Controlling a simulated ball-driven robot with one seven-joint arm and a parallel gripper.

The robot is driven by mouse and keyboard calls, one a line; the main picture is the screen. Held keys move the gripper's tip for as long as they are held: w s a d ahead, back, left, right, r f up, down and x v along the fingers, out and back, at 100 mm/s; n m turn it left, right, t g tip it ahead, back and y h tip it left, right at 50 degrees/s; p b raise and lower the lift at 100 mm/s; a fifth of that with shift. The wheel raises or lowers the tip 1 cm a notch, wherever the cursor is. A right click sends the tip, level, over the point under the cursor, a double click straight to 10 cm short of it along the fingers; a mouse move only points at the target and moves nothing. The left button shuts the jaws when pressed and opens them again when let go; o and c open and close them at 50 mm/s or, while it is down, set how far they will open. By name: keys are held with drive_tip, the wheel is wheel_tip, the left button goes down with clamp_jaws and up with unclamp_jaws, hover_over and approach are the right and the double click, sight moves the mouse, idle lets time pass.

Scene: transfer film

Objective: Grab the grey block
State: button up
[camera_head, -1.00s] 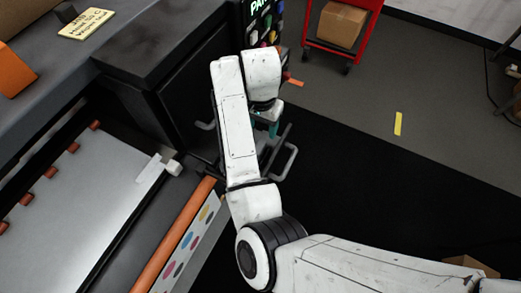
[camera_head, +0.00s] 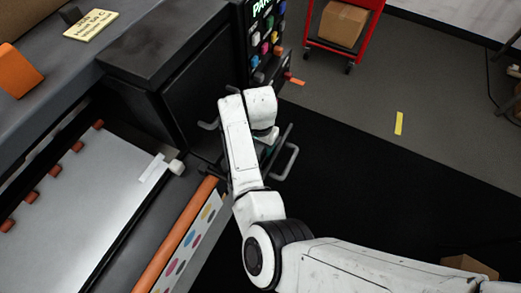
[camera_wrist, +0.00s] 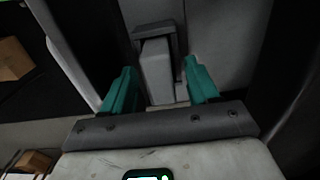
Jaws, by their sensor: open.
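A light grey block (camera_wrist: 158,75) shows in the wrist view, upright under a dark grey bracket-like handle (camera_wrist: 153,29) on a grey panel. My gripper (camera_wrist: 160,68) has two teal fingers, spread apart, one on each side of the block. Clear gaps show between the fingers and the block; I cannot tell whether the fingertips reach its depth. In the head view my gripper (camera_head: 270,142) is mostly hidden under the white wrist, close to the machine's side. I cannot make out the grey block in that view.
Grey bar handles (camera_head: 287,161) stick out beside my gripper. A dark machine cabinet (camera_head: 205,85) stands behind it, with a panel of coloured knobs (camera_head: 266,40). A red cart (camera_head: 344,31) holds a cardboard box (camera_head: 343,22).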

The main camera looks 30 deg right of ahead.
drive_tip(key=shift+f, duration=0.15)
drive_tip(key=c, duration=1.1)
drive_tip(key=shift+o, duration=0.2)
